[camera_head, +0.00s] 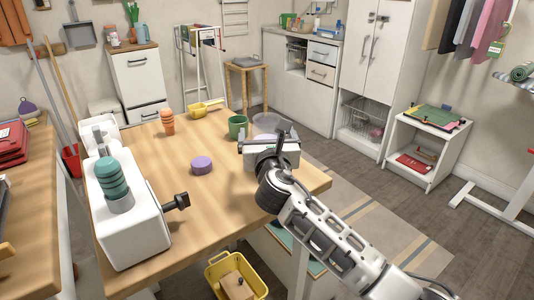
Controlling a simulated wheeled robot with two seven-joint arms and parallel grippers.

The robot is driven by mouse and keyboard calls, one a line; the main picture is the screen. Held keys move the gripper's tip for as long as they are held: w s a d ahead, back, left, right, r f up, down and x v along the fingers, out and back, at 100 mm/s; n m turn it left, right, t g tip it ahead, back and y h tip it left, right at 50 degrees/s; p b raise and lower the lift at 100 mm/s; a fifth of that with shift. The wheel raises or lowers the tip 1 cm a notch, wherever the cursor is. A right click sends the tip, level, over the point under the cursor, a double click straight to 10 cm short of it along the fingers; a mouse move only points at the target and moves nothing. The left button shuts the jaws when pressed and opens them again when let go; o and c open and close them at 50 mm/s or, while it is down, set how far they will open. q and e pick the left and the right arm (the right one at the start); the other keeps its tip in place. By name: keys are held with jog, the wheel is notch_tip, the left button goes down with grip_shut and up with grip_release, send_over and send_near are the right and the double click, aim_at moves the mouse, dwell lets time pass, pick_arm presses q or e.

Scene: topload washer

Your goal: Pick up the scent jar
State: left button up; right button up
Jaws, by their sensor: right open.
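A short purple round jar-like piece (201,165) stands upright near the middle of the wooden table; it may be the scent jar, but I see no label. An orange ribbed piece (167,122) stands near the table's far edge. My right gripper (266,142) is over the table's right side, to the right of and apart from the purple piece. It is open, and I see nothing held in it. It partly hides the clear bowl behind it. My left gripper is not in view.
A green mug (237,127), a clear bowl (266,121) and a yellow scoop (197,110) stand toward the back of the table (225,200). A white machine with a teal spool (113,178) and black knob fills the left side. The table's front middle is clear.

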jog(key=shift+w, duration=0.5)
jog(key=c, duration=1.5)
jog(key=shift+r, duration=0.15)
jog(key=shift+c, duration=0.2)
jog(key=shift+r, duration=0.15)
